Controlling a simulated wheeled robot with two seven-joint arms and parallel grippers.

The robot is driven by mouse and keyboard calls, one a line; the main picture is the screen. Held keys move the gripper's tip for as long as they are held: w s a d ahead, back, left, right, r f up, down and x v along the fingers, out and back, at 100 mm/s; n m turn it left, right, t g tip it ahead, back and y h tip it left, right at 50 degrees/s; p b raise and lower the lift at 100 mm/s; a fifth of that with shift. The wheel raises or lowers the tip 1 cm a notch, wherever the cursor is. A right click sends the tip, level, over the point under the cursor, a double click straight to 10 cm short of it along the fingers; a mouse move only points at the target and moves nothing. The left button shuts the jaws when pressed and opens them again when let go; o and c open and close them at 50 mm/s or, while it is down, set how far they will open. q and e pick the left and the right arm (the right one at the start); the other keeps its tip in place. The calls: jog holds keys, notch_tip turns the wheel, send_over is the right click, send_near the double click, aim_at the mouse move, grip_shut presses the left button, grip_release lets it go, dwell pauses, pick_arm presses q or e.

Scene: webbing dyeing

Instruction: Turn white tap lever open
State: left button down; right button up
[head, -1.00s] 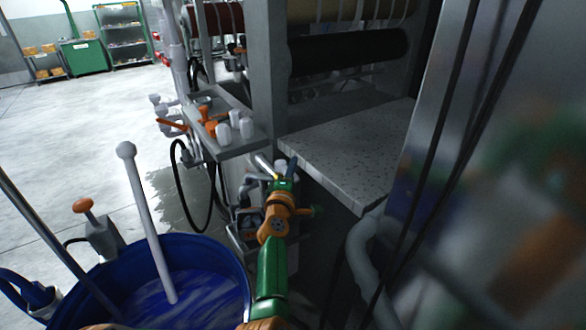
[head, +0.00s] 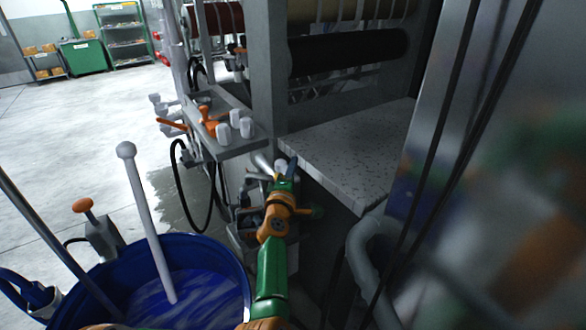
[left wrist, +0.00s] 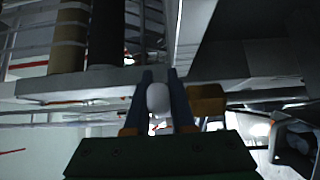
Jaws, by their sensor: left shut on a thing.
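The white tap lever (left wrist: 158,98) shows between the two dark fingers of my left gripper (left wrist: 161,88) in the left wrist view. The gripper is shut on it. In the head view, my left gripper (head: 287,170) is at the pipework just below the left edge of the speckled worktop. A small pale end of the lever (head: 281,165) shows beside the fingers there. The tap body is mostly hidden behind my gripper and arm. My right gripper is not in view.
A blue vat (head: 226,262) of blue liquid with a white rod (head: 148,222) stands at the lower left. A grey shelf (head: 240,147) with orange handles and white knobs is above the pipework. The speckled worktop (head: 350,150) borders my gripper on the right.

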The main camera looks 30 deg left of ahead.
pick_arm(q)
jog(key=shift+r, duration=0.3)
